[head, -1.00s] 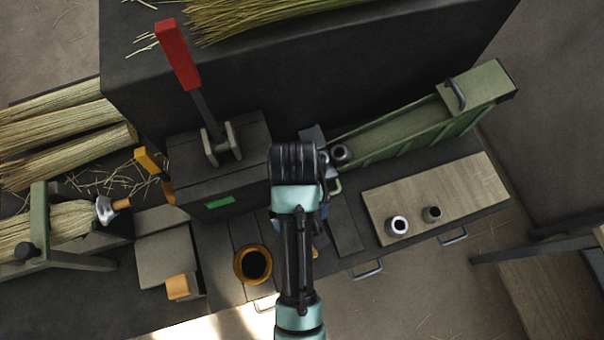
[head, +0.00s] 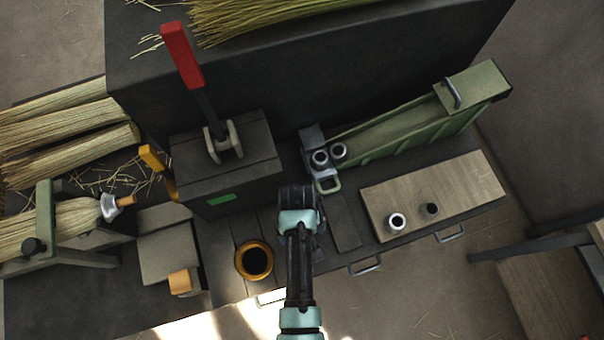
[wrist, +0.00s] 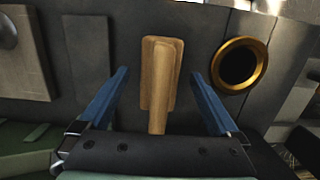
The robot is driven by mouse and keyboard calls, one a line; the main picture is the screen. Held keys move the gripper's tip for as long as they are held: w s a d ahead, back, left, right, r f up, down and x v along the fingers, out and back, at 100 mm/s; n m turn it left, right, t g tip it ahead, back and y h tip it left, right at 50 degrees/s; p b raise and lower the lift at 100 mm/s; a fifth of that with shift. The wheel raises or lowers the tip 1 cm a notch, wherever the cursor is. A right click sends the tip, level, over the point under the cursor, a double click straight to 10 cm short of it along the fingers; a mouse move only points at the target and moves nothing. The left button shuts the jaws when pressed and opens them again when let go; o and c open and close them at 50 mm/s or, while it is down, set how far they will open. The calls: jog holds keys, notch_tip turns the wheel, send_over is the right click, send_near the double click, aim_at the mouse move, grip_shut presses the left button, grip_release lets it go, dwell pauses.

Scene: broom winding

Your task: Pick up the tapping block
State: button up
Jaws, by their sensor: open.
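The tapping block appears to be the tan wooden piece with a wide body and narrow handle (wrist: 160,85) in the middle of the wrist view, lying on the dark bench. My gripper (wrist: 158,74) is open, with its blue fingers apart on either side of the block in the picture. The handle end points toward my gripper's palm. I cannot tell the remaining height between fingers and block, and no contact shows. In the head view my arm (head: 298,215) hides the block and the fingers.
An orange-rimmed dark bowl (head: 254,261) stands close beside, also in the wrist view (wrist: 239,65). A dark box with a red lever (head: 183,55) stands behind left. A green trough (head: 420,125) and a wooden board (head: 435,195) with two small cylinders lie to the right.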

jog(key=shift+f, duration=0.6)
grip_shut()
